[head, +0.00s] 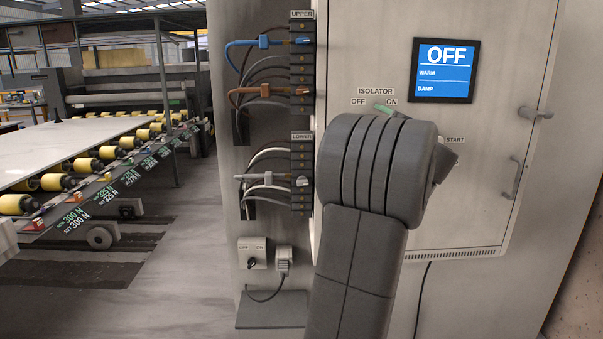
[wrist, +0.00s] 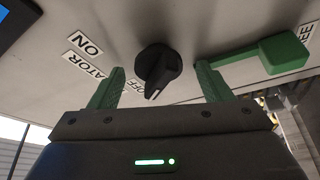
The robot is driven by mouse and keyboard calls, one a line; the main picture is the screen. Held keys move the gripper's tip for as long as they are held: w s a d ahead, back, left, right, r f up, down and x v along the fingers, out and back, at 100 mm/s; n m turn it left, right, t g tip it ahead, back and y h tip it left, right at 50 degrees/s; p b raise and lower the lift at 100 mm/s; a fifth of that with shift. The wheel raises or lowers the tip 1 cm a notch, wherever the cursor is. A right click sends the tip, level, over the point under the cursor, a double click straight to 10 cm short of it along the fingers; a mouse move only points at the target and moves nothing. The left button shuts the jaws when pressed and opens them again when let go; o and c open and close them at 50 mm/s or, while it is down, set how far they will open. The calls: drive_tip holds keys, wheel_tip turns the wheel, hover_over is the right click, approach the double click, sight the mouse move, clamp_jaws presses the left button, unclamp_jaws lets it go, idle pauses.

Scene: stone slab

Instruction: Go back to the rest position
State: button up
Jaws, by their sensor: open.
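My gripper (wrist: 160,72) is open, with its two green fingers apart. A black rotary knob (wrist: 157,62) with a white pointer mark shows between and beyond the fingers in the wrist view. I cannot tell whether the fingers touch it. The mark points towards the gripper, close to the OFF label (wrist: 139,88). The ON label (wrist: 86,44) lies farther left.
The cabinet's screen (head: 444,71) reads OFF, WARM, DAMP. A green lever (wrist: 275,55) sits right of the knob in the wrist view. Cables plug into the upper (head: 302,75) and lower (head: 302,197) strips. A roller conveyor (head: 90,160) stands left, with clear floor between.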

drive_tip(key=m+t, duration=0.1)
drive_tip(key=m, duration=0.3)
drive_tip(key=shift+r+t, duration=0.1)
drive_tip(key=shift+t, duration=0.2)
drive_tip(key=shift+h, duration=0.4)
